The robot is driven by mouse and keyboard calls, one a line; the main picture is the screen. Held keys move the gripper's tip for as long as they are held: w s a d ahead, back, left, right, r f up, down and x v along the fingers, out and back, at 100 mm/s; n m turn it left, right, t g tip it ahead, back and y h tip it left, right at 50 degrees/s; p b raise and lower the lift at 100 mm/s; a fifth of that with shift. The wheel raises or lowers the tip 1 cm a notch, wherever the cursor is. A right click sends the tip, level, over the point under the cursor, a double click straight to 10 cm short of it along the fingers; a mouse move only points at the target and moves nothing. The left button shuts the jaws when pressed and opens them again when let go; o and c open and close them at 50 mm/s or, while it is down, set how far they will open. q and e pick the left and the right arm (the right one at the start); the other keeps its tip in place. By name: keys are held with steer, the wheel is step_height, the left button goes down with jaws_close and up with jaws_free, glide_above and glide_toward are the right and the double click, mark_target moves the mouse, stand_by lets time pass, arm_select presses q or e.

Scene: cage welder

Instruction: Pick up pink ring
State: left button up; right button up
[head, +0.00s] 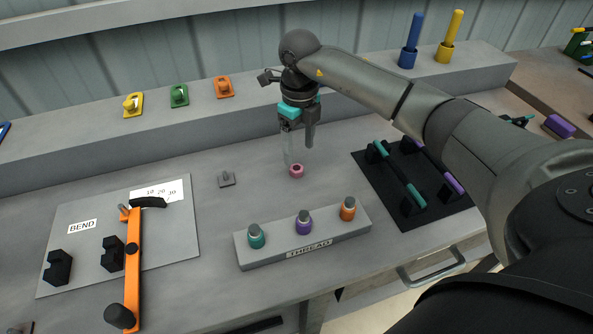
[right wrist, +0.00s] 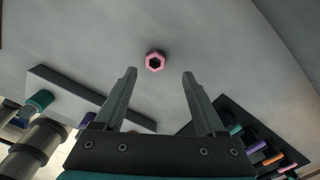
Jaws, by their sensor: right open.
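The pink ring (head: 297,171) lies flat on the grey bench, behind the thread block. In the right wrist view the pink ring (right wrist: 155,62) shows a dark hexagonal hole and sits ahead of the fingertips, roughly midway between them. My right gripper (head: 297,148) is above the bench, pointing down, close over the ring and apart from it. In the right wrist view its two fingers (right wrist: 159,73) are spread wide with nothing between them. My left gripper is not in view.
The THREAD block (head: 273,251) with teal, purple and orange capped posts stands in front of the ring. A black rack (head: 440,218) with coloured bars lies to the right. A small grey piece (head: 226,179) and the BEND plate (head: 172,240) are left. Bare bench surrounds the ring.

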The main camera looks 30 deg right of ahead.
mark_target(296, 163)
steer(key=f, duration=0.4)
steer(key=shift+a+f+b, duration=0.2)
steer(key=shift+a+b, duration=0.2)
steer(key=shift+f, duration=0.4)
steer(key=shift+c, duration=0.3)
jaws_close()
